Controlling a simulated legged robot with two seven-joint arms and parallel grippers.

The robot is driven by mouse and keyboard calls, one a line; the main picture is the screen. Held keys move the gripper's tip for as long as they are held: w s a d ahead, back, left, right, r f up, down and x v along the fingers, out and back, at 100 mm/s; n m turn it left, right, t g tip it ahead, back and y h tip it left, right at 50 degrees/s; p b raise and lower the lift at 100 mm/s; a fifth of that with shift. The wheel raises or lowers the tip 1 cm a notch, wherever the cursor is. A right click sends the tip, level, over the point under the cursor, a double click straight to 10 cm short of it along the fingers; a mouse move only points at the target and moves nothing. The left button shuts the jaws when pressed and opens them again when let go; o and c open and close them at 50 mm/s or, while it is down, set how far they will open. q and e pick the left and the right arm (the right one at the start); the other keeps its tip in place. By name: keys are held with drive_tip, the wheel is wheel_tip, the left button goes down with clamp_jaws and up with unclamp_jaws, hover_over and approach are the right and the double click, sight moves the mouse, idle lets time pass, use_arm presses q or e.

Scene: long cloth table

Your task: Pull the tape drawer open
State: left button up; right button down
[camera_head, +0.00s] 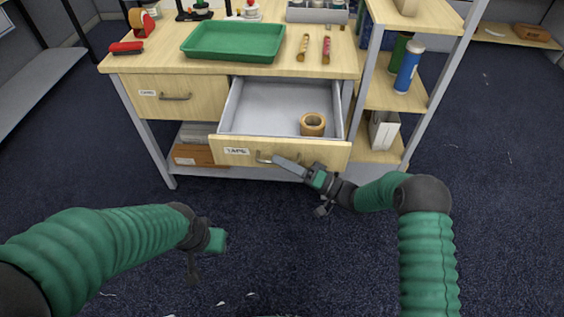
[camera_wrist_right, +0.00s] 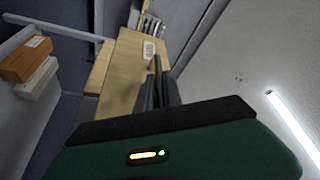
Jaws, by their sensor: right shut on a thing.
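The tape drawer (camera_head: 285,151) has a light wood front with a "TAPE" label and a metal handle (camera_head: 262,158). It stands well out from the bench, and its grey inside shows a roll of brown tape (camera_head: 312,124) near the front right corner. My right gripper (camera_head: 274,160) is at the handle, with its fingers shut on it. In the right wrist view the dark fingers (camera_wrist_right: 158,90) reach to the wood drawer front and hide the handle. My left gripper (camera_head: 218,240) hangs over the floor at lower left, away from the drawer; its fingers are unclear.
A second drawer (camera_head: 180,97), closed, is to the left. A green tray (camera_head: 234,41), a red stapler (camera_head: 127,47) and a tape dispenser (camera_head: 141,21) are on the bench top. Shelves with bottles (camera_head: 408,66) stand at right.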

drive_tip(key=shift+f, duration=0.25)
drive_tip(key=c, duration=1.8)
unclamp_jaws()
drive_tip(key=shift+o, duration=0.2)
drive_tip(key=shift+w, duration=0.1)
drive_tip(key=shift+r, duration=0.15)
drive_tip(key=shift+d, duration=0.25)
drive_tip(key=p+v, duration=0.1)
drive_tip(key=v, duration=1.5)
drive_tip(key=shift+d+f, duration=0.2)
